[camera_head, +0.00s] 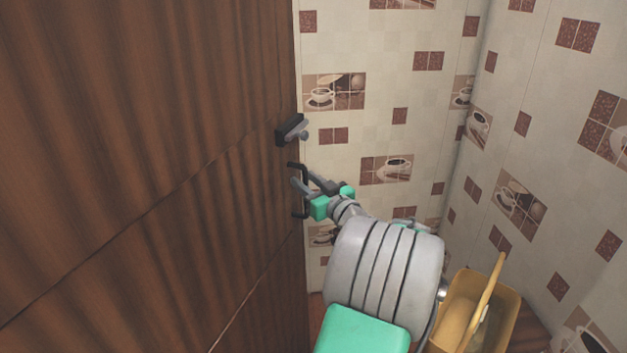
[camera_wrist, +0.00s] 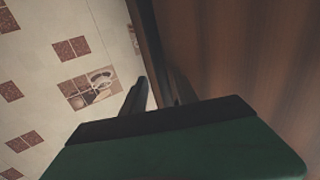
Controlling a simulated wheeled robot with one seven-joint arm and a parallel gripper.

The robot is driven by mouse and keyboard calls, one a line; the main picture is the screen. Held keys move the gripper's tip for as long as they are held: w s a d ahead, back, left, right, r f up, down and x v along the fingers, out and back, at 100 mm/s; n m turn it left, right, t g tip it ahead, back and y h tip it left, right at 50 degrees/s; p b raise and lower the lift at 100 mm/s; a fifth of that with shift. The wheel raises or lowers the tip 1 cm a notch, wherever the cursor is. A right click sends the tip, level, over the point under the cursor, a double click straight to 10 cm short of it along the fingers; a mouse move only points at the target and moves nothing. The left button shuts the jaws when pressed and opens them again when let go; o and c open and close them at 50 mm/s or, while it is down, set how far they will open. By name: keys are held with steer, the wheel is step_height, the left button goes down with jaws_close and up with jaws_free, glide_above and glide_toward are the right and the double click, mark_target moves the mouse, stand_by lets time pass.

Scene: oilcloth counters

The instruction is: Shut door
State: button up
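The door (camera_head: 150,150) is a dark brown wood-grain panel filling the left of the head view; it also fills the right of the wrist view (camera_wrist: 245,55). A black pull handle (camera_head: 305,210) sits near its right edge, below a dark latch fitting with a grey knob (camera_head: 290,130). My gripper (camera_head: 304,183) is at the pull handle, its fingers spread apart. In the wrist view the fingers (camera_wrist: 158,92) show a gap, with the door's edge behind it. Whether they touch the handle I cannot tell.
A tiled wall (camera_head: 400,130) with coffee-cup pictures stands beyond the door edge and turns a corner at the right. A yellow bucket (camera_head: 508,310) with a raised handle stands low at the right, close to my arm.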

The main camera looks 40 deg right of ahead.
steer(key=shift+s+a+r, duration=0.15)
steer(key=shift+a+r, duration=0.05)
steer(key=shift+a, duration=0.15)
steer(key=shift+c, duration=1.4)
steer(key=shift+d, duration=0.1)
jaws_close()
